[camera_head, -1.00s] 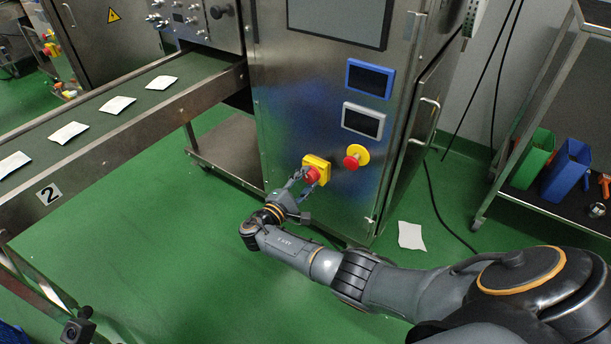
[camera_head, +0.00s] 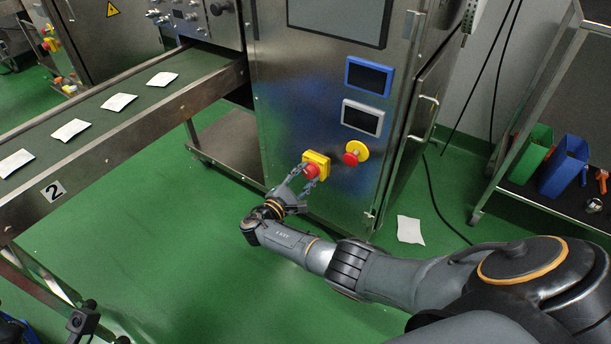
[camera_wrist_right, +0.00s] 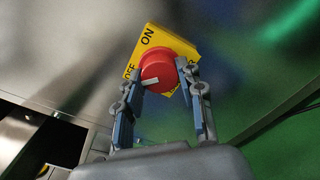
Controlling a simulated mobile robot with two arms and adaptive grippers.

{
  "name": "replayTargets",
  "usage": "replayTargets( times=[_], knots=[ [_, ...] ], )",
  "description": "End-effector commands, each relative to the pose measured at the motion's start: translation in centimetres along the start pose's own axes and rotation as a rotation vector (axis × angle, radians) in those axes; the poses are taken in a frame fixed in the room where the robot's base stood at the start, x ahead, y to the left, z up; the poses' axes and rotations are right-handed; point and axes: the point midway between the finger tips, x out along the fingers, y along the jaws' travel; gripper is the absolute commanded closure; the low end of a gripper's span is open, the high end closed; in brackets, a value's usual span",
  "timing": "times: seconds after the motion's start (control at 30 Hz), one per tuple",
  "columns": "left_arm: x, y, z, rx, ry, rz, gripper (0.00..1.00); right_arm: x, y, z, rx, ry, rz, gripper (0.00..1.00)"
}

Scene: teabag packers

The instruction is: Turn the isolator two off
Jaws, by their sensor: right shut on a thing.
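The isolator is a yellow plate with a round red knob (camera_head: 312,171), low on the steel cabinet front of line 2. In the right wrist view the plate (camera_wrist_right: 186,48) carries ON at its upper left and OFF at its lower left, partly covered. The red knob (camera_wrist_right: 160,68) has a white mark on its lower left, on the side near OFF. My right gripper (camera_head: 303,176) is shut on the knob, with one finger on each side in the wrist view (camera_wrist_right: 160,88). My left gripper is not in view.
A red emergency button (camera_head: 352,154) on a round yellow plate sits just right of the isolator. Two small screens (camera_head: 369,76) are above it. A conveyor (camera_head: 150,108) with several white sachets runs at left. A shelf rack with green and blue bins (camera_head: 564,168) stands right.

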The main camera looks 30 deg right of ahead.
Motion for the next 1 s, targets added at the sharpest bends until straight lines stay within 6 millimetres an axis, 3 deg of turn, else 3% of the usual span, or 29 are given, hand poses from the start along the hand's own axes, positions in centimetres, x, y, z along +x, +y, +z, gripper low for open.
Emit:
replayTargets(
  times=[0.03, 0.07, 0.17, 0.57, 0.67, 1.0],
  knots=[
    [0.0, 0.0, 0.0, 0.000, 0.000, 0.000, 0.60, -0.1, -0.1, -0.1, -0.003, 0.002, -0.001, 0.94],
    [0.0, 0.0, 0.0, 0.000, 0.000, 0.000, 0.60, -0.1, -0.1, -0.1, -0.003, 0.002, -0.001, 0.60],
    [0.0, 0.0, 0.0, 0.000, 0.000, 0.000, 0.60, -0.1, -0.1, -0.1, -0.003, 0.002, -0.001, 0.40],
    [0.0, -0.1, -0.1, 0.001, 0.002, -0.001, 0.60, -0.6, 0.0, -0.1, 0.000, 0.002, 0.000, 0.39],
    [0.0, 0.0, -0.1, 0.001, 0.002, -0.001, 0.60, -1.9, 0.0, -0.1, 0.001, 0.003, 0.000, 0.39],
    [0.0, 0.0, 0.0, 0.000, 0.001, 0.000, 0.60, -9.0, -0.1, -0.1, -0.001, 0.005, 0.000, 0.39]
  ],
)
